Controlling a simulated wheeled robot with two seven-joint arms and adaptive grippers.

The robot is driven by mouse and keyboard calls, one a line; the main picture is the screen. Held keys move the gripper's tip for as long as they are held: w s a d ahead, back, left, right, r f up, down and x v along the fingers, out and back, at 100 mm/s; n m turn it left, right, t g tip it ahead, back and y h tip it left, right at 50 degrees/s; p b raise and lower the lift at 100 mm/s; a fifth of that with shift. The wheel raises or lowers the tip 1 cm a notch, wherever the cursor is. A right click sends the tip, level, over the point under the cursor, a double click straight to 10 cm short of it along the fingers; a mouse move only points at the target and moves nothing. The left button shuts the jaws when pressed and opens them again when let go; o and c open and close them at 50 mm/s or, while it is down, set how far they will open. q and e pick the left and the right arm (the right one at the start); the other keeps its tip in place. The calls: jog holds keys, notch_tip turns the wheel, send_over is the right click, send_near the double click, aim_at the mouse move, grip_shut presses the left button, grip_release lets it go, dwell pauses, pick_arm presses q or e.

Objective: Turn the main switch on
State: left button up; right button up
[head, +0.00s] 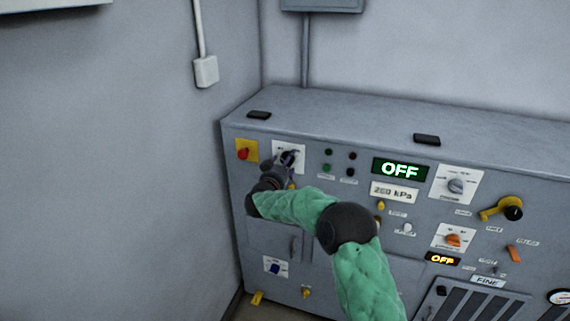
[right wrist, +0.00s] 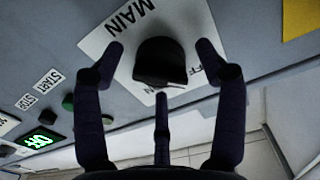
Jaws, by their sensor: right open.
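The main switch is a black rotary knob (right wrist: 160,62) on a white plate (right wrist: 98,42) lettered MAIN, with an OFF mark partly hidden behind a finger. In the head view the plate (head: 279,146) is at the upper left of the grey panel, and my gripper covers much of the knob. My right gripper (head: 288,160) is at the switch; it also shows in the right wrist view (right wrist: 160,50). Its fingers are open on either side of the knob, with gaps visible, and a further finger points at it from below. My left gripper is not in view.
A red knob on a yellow plate (head: 246,151) sits just left of the switch. Small buttons (head: 328,153) and a green OFF display (head: 400,169) are to its right. The wall (head: 120,150) meets the cabinet's left side. A black block (head: 259,115) lies on top.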

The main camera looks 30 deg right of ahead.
jog(key=c, duration=1.1)
jog(key=shift+c, duration=0.2)
jog(key=shift+r+m+b, duration=0.1)
jog(key=shift+m+b, duration=3.55)
jog(key=shift+m, duration=5.25)
jog(key=o, duration=1.1)
jog(key=shift+o, duration=0.2)
